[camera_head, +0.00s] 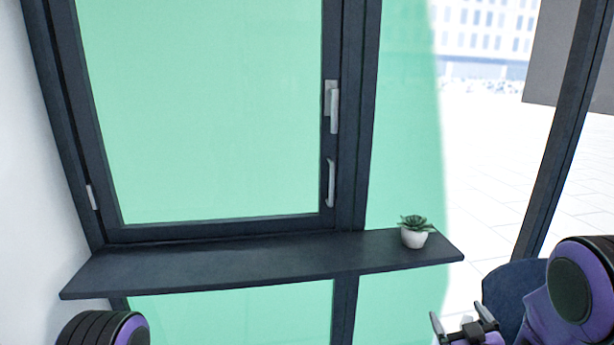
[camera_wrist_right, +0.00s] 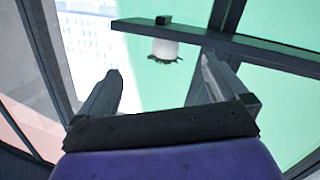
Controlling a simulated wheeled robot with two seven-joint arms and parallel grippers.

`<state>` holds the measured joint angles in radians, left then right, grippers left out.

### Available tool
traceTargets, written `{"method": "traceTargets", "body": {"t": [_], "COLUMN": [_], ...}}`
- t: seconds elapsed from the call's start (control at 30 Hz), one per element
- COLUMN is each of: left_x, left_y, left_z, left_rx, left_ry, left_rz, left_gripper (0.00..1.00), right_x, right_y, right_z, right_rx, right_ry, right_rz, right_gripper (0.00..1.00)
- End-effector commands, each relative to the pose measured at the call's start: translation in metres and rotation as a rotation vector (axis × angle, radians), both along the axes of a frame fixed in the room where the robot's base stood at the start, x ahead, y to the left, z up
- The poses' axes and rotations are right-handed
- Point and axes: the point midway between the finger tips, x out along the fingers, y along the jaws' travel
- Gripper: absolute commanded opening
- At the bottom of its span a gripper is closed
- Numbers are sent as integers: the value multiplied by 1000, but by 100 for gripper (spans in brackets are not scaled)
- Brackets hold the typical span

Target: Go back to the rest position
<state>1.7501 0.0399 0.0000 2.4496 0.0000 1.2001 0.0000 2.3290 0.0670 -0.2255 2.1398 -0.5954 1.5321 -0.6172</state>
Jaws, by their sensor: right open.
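My right gripper (camera_head: 462,321) is at the lower right of the head view, below and to the right of the shelf's right end. Its two fingers are apart with nothing between them. In the right wrist view the open fingers (camera_wrist_right: 160,88) show with a gap between them. My left arm shows only as a rounded purple and black part at the lower left of the head view; its gripper is out of view.
A dark shelf (camera_head: 210,264) runs below a closed dark-framed window (camera_head: 205,110) with two handles. A small potted succulent (camera_head: 414,232) stands at its right end; the pot also shows in the wrist view (camera_wrist_right: 165,48). A dark post (camera_head: 565,130) stands at right.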

Motion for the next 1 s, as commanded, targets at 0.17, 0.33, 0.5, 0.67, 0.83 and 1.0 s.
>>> {"method": "traceTargets", "body": {"t": [0.17, 0.33, 0.5, 0.67, 0.83, 1.0], "left_x": [0, 0, 0, 0, 0, 0], "left_y": [0, 0, 0, 0, 0, 0], "left_z": [0, 0, 0, 0, 0, 0], "left_rx": [0, -1, -1, -1, -1, -1], "left_ry": [1, 1, 1, 1, 1, 1], "left_rz": [0, 0, 0, 0, 0, 0], "left_gripper": [71, 71, 71, 71, 71, 71], "right_x": [-47, -131, -257, -336, -356, -355], "right_y": [-2, 5, 21, 33, 41, 41], "right_z": [-71, -156, -228, -256, -264, -264], "right_rx": [243, 470, 585, 552, 539, 539], "right_ry": [194, 441, 729, 907, 953, 950], "right_rz": [-152, -374, -637, -717, -727, -725], "right_gripper": [100, 100, 100, 100, 100, 100]}}
